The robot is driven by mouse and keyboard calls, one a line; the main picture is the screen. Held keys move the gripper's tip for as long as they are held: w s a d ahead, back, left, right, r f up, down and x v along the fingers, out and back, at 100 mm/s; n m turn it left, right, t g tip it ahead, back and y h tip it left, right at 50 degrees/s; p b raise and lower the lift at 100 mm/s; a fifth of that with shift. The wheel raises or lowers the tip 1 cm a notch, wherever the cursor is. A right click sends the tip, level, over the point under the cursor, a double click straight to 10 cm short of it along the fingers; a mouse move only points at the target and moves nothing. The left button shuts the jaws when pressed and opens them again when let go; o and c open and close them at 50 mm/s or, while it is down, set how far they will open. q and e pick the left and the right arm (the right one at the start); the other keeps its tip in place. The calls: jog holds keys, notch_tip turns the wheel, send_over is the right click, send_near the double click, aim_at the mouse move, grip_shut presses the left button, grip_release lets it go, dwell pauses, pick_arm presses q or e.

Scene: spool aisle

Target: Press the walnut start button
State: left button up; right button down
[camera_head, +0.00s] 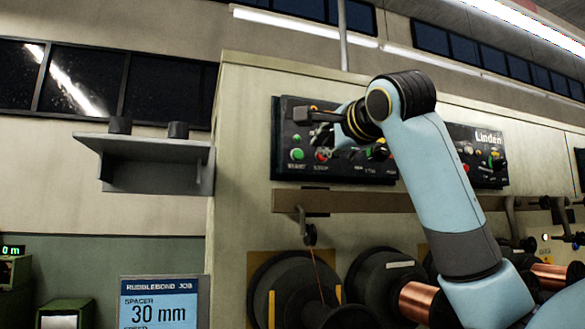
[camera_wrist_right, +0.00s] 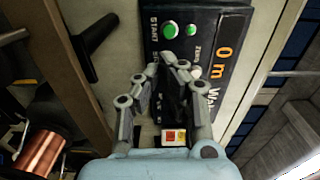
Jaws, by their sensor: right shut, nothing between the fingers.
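The Walnut panel is the dark control panel (camera_head: 285,125) on the cream cabinet, partly hidden by my right arm. Its green start button (camera_head: 297,154) shows at the lower left, above a small START label and beside the red stop button (camera_head: 321,156). In the right wrist view the green start button (camera_wrist_right: 170,30) lies beyond the fingertips, uncovered, beside the START lettering. My right gripper (camera_head: 302,114) is shut and empty, in front of the panel and above the button in the head view. Its fingertips (camera_wrist_right: 173,66) appear apart from the button. My left gripper is out of view.
A second panel marked Linden (camera_head: 488,150) is to the right, behind my arm. A wooden rail (camera_head: 345,201) runs below the panels, with spools (camera_head: 285,285) beneath. A grey shelf (camera_head: 150,148) is on the left wall. A small green lamp (camera_wrist_right: 190,30) sits beside the start button.

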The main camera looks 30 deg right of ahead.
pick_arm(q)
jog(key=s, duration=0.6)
pick_arm(e)
jog(key=p, duration=0.3)
send_near(298, 156)
jog(key=p+x, duration=0.3)
jog(key=x, duration=0.4)
jog(key=shift+d, duration=0.1)
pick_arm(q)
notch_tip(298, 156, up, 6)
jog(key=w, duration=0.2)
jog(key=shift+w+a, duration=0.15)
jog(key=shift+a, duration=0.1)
pick_arm(e)
jog(key=shift+w+f, duration=0.1)
jog(key=shift+w, duration=0.05)
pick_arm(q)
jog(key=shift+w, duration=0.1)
